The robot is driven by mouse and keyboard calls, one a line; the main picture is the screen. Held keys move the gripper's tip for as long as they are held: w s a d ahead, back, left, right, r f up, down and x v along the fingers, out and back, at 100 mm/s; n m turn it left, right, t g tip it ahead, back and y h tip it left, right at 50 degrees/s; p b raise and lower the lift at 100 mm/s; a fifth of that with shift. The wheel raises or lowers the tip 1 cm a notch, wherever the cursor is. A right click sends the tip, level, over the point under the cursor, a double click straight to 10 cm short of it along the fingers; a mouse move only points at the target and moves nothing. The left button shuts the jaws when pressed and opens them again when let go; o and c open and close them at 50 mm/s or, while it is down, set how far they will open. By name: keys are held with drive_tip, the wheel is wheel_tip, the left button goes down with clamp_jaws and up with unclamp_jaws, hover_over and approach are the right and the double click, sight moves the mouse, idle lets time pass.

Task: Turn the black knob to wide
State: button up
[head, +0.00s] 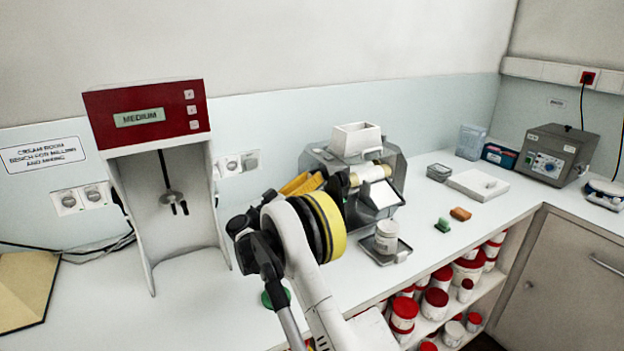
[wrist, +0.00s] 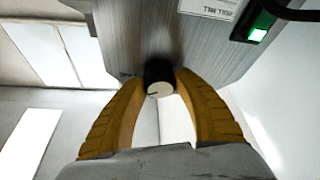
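The black knob (wrist: 159,78) with a pale round face and a thin dark mark sits on the grey brushed panel of the roll mill (wrist: 120,35) in the wrist view. My gripper (wrist: 160,78) has its two ochre fingers on either side of the knob, their tips seeming to press against its sides. In the head view my gripper (head: 302,183) reaches the left side of the roll mill (head: 390,165), and my own arm hides the knob. The mark points to the lower left of the wrist picture; no scale around the knob is readable.
A green-lit switch (wrist: 258,30) and a label plate (wrist: 212,7) are on the panel near the knob. A red-topped machine (head: 140,117) reading MEDIUM stands left. A white jar (head: 387,235) stands on a tray before the mill. The bench front is mostly clear.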

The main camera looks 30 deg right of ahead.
drive_tip(key=shift+n, duration=0.5)
drive_tip(key=shift+c, duration=0.3)
drive_tip(key=n+t, duration=0.1)
drive_tip(key=n, duration=0.2)
drive_tip(key=n+t+y, duration=0.1)
drive_tip(key=n, duration=0.2)
drive_tip(key=shift+r+t+y, duration=0.1)
drive_tip(key=shift+t+y, duration=0.2)
drive_tip(key=shift+t, duration=0.1)
drive_tip(key=n+y+p, duration=0.1)
drive_tip(key=n, duration=0.2)
drive_tip(key=n+t+y, duration=0.1)
drive_tip(key=n, duration=0.3)
drive_tip(key=shift+r+y+p, duration=0.1)
drive_tip(key=shift+y+p, duration=0.3)
drive_tip(key=n+y+p, duration=0.1)
drive_tip(key=n, duration=0.2)
drive_tip(key=n+g+y+p, duration=0.1)
drive_tip(key=n, duration=0.2)
drive_tip(key=n+g+y+p, duration=0.1)
drive_tip(key=n+g, duration=0.1)
drive_tip(key=n, duration=0.2)
drive_tip(key=shift+p, duration=0.35)
drive_tip(key=shift+n, duration=0.4)
drive_tip(key=o, duration=1.2)
